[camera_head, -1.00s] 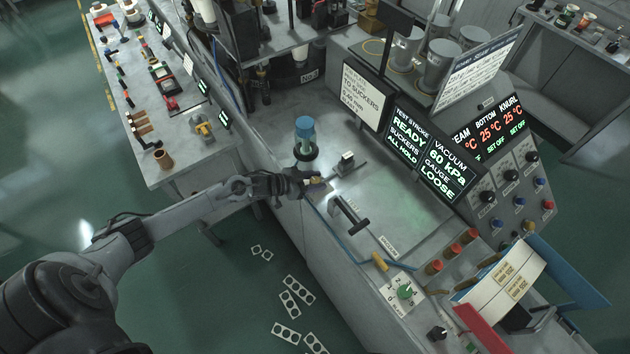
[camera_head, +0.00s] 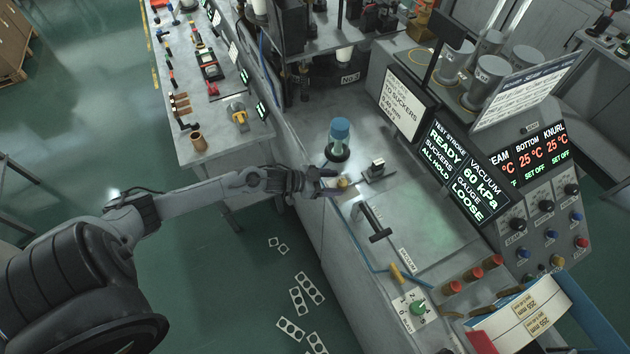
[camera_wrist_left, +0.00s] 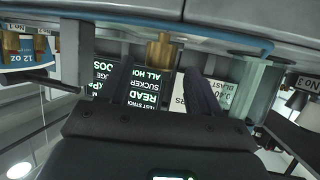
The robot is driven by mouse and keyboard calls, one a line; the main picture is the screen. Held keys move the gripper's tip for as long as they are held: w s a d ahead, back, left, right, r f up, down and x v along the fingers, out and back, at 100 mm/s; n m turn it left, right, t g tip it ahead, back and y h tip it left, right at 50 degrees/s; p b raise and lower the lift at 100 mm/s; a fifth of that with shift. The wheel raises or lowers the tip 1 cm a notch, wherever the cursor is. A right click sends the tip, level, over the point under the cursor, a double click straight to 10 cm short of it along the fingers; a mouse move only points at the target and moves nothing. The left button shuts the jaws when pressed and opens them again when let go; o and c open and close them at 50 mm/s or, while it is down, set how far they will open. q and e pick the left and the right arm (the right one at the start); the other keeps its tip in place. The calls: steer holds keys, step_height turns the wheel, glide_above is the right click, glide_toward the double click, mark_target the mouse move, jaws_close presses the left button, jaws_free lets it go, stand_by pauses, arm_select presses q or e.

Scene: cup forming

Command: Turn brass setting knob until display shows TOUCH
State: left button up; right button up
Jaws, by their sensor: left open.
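The brass setting knob (camera_head: 343,183) sits at the near left edge of the grey bench top, and it also shows upside down in the left wrist view (camera_wrist_left: 161,52). My left gripper (camera_head: 331,184) is at the knob. In the left wrist view its two dark fingers (camera_wrist_left: 161,85) stand apart, with the knob beyond and between them; I cannot tell if they touch it. The display (camera_head: 462,172) reads TEST STROKE READY, SUCKERS ALL HOLD, VACUUM 60 kPa, GAUGE LOOSE. My right gripper is not in view.
A blue-topped cylinder (camera_head: 340,140) stands just behind the knob. A small block on a bar (camera_head: 377,170) and a dark T-shaped handle (camera_head: 374,225) lie to its right. A green knob (camera_head: 418,307) and red buttons (camera_head: 474,274) are farther along the bench.

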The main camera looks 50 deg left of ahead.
arm_select(q)
steer(key=v, duration=0.7)
steer(key=shift+d, duration=0.1)
